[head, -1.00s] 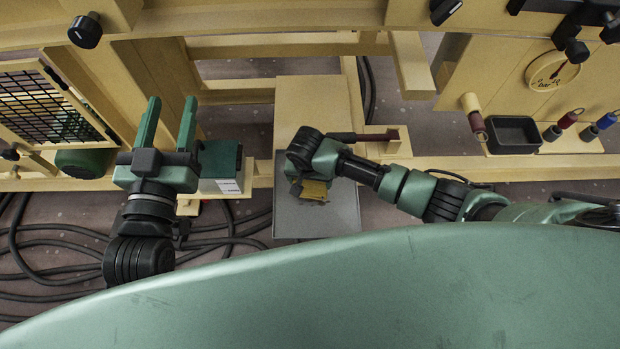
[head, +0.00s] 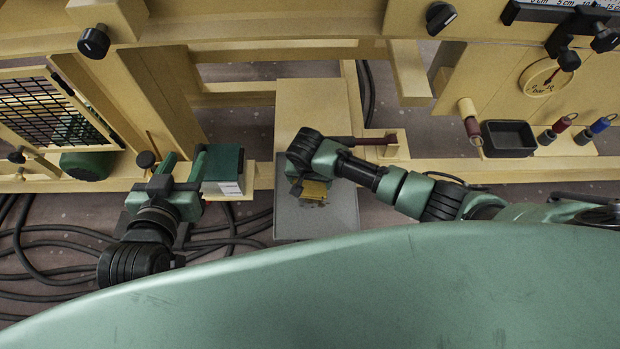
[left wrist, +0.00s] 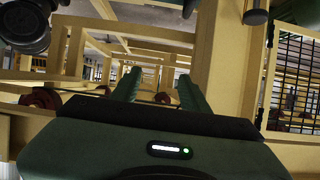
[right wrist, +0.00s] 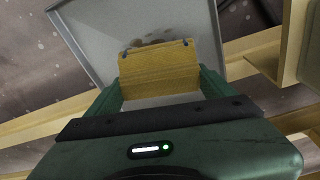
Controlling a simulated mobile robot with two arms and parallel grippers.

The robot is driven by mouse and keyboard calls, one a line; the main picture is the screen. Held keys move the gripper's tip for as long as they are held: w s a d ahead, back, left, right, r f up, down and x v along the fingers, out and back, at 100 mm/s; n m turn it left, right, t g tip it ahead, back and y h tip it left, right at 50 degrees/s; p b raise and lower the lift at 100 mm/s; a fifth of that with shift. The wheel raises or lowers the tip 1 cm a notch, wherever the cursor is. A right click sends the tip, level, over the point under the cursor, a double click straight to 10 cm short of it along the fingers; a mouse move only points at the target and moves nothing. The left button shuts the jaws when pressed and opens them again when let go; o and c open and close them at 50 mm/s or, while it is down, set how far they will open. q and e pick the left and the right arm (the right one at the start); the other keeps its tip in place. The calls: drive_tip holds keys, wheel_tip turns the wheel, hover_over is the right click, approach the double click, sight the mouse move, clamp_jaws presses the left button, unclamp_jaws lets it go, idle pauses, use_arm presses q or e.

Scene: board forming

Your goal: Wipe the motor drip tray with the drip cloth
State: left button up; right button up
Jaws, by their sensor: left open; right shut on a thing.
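The grey motor drip tray (head: 341,217) lies low in the middle of the head view; it also shows in the right wrist view (right wrist: 90,30), with dark spots on its floor. The yellow-brown drip cloth (head: 314,191) is over the tray, and in the right wrist view (right wrist: 158,70) it spans between my fingers. My right gripper (right wrist: 160,90) is shut on the cloth; its fingers are mostly hidden under the wrist in the head view. I cannot tell whether the cloth touches the tray. My left gripper (head: 174,158) is open and empty, left of the tray.
A dark green box (head: 222,165) stands close beside my left gripper. A maroon-handled part (head: 372,140) is behind my right wrist. A black bin (head: 508,138) is at right. Yellow beams surround the tray, and black cables (head: 55,245) lie on the floor at left.

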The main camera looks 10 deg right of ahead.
drive_tip(key=shift+r+p, duration=0.35)
drive_tip(key=shift+p, duration=0.05)
drive_tip(key=shift+w+r+p, duration=0.1)
drive_tip(key=shift+r+p, duration=0.4)
drive_tip(key=shift+p, duration=0.1)
use_arm(q)
drive_tip(key=s+a+f+g+y, duration=0.1)
drive_tip(key=s+a+f+g, duration=0.2)
drive_tip(key=s+f+g, duration=0.2)
drive_tip(key=s+f, duration=0.2)
drive_tip(key=s, duration=0.1)
drive_tip(key=shift+g+y, duration=0.4)
drive_tip(key=shift+s+a+f, duration=0.1)
drive_tip(key=shift+s, duration=0.05)
use_arm(e)
drive_tip(key=shift+r, duration=0.1)
